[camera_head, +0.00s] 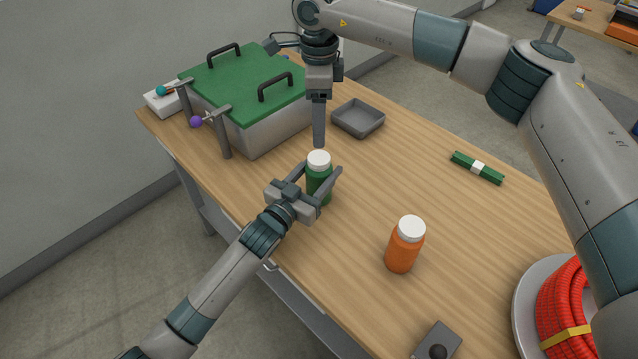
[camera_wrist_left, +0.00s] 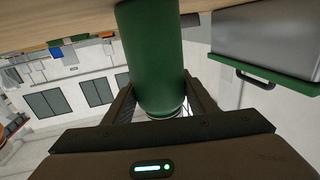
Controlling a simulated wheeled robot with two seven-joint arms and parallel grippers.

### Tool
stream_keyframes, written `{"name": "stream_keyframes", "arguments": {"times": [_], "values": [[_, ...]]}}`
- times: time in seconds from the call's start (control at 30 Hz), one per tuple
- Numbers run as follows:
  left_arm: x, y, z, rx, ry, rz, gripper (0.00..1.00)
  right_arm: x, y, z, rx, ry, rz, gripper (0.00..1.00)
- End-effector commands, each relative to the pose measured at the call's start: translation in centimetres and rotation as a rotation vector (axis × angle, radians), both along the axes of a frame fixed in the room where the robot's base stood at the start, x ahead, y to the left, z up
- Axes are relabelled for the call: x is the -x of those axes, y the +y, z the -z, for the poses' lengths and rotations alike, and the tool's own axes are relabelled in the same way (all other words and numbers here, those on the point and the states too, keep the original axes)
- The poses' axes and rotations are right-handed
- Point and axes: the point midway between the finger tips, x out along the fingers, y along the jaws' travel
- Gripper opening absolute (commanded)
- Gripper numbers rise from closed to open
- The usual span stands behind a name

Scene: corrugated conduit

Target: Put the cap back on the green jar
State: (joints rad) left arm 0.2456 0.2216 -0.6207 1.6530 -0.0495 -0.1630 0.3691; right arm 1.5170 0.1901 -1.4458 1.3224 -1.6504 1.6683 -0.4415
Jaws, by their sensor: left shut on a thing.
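The green jar (camera_head: 319,187) stands upright on the wooden table (camera_head: 440,225), near its left edge. My left gripper (camera_head: 330,187) is shut on the jar's body from the lower left. In the left wrist view the jar (camera_wrist_left: 152,55) is between the two fingers, and the picture is upside down. The white cap (camera_head: 319,159) sits at the top of the jar; I cannot tell whether it is fully seated. My right gripper (camera_head: 319,143) points straight down just above the cap. Its fingers are seen edge-on, so their opening is hidden.
An orange jar with a white cap (camera_head: 404,248) stands to the right. A metal box with a green lid (camera_head: 245,85), a grey tray (camera_head: 358,119) and a green bar (camera_head: 477,168) lie farther back. A red conduit coil (camera_head: 562,310) is at lower right. The middle right is clear.

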Motion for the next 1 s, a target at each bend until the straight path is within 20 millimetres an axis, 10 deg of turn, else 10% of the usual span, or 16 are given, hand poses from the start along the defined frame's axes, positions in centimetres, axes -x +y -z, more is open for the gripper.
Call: {"name": "stream_keyframes", "arguments": {"times": [0.6,0.63,0.7,1.0], "values": [[0.0,0.0,0.0,0.0,0.0,0.0,0.0,0.0,0.0,-3.1,0.001,0.001,-0.001,0.62],[0.0,0.0,0.0,0.0,0.0,0.0,0.59,0.0,0.0,-3.1,0.001,0.001,-0.001,0.62],[0.0,0.0,0.0,0.0,0.0,0.0,0.73,0.0,0.0,-3.1,0.001,0.001,-0.001,0.62],[0.0,0.0,0.0,0.0,0.0,0.0,0.73,0.0,0.0,-3.0,0.001,0.001,-0.001,0.62]]}}
